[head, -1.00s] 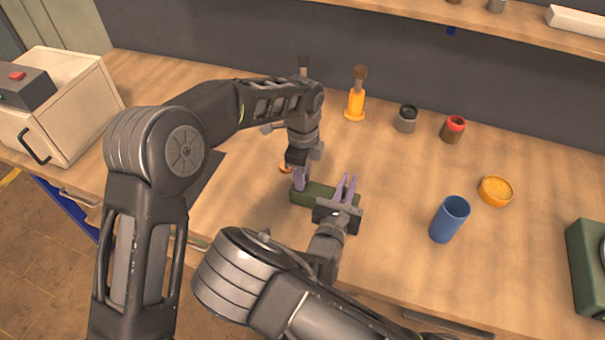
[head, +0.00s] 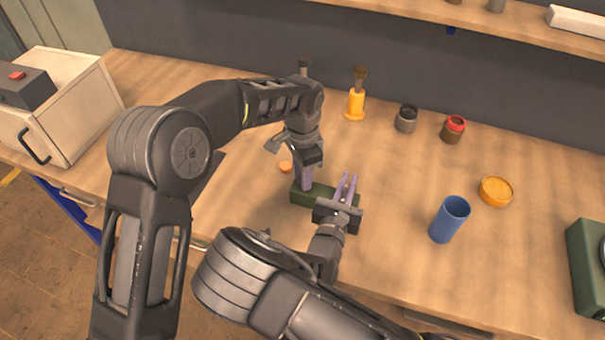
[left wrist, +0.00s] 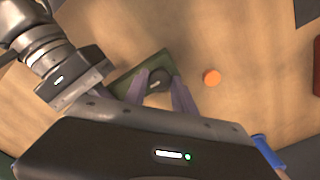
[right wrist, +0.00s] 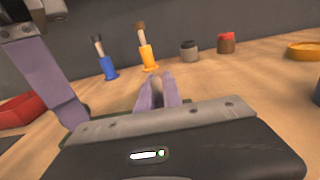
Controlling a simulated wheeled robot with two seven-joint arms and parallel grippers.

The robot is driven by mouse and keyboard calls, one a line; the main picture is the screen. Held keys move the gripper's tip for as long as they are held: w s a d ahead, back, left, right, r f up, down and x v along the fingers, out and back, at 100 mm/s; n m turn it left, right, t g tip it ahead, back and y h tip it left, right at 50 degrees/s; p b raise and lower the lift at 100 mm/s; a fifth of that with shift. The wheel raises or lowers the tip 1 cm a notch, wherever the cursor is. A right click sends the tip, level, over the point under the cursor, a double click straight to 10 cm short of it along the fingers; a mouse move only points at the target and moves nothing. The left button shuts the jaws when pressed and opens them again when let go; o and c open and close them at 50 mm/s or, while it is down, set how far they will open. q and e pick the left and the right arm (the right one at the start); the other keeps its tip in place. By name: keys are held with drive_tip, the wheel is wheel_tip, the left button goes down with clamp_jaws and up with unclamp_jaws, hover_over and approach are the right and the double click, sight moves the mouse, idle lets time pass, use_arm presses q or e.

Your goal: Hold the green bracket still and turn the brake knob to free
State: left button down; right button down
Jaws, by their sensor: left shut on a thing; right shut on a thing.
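The green bracket (head: 313,193) lies on the bench near its front edge; it also shows in the left wrist view (left wrist: 122,84). The dark round brake knob (left wrist: 161,76) sits on it, with a small pale mark. My left gripper (head: 304,187) points down from above, shut on the knob, its purple fingers on either side. My right gripper (head: 347,184) is at the bracket's right end, shut on the bracket; its own body hides that end and the exact contact. In the head view the left fingers hide the knob. I cannot read the knob's setting.
A small orange disc (left wrist: 212,77) lies near the bracket. A blue cup (head: 448,220), an orange dish (head: 495,191), two jars (head: 406,119) (head: 453,130) and a yellow-handled brush (head: 356,97) stand right and behind. A white box (head: 78,110) is at left. Bench between is clear.

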idle(0.4)
use_arm(q)
drive_tip(key=c, duration=1)
unclamp_jaws()
drive_tip(key=shift+r, duration=0.1)
wheel_tip(320, 180, up, 12)
drive_tip(key=shift+f, duration=0.1)
use_arm(e)
drive_tip(key=c, duration=1.4)
unclamp_jaws()
drive_tip(key=shift+s, duration=0.1)
drive_tip(key=v, duration=0.7)
drive_tip(key=shift+s, duration=0.2)
